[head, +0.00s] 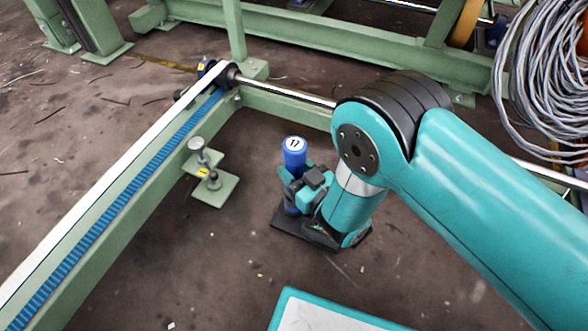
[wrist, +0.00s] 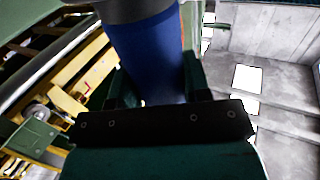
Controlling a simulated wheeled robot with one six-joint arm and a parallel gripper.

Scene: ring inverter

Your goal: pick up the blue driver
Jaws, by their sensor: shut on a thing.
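The blue driver (head: 294,157) has a blue body and a white top marked 17. It stands upright in the head view, to the left of my arm. My gripper (head: 292,184) is shut on its body from the right. In the wrist view the driver (wrist: 150,58) fills the upper middle between the fingers of my gripper (wrist: 155,92), with a dark part at its upper end. The driver's lower end is partly hidden by my gripper in the head view, and I cannot tell whether it touches anything below.
A green frame with a blue toothed strip (head: 128,200) runs along the left. A small green bracket (head: 213,188) stands on the floor left of the driver. A shiny shaft (head: 290,92) passes behind. Grey cable coils (head: 545,75) hang at upper right.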

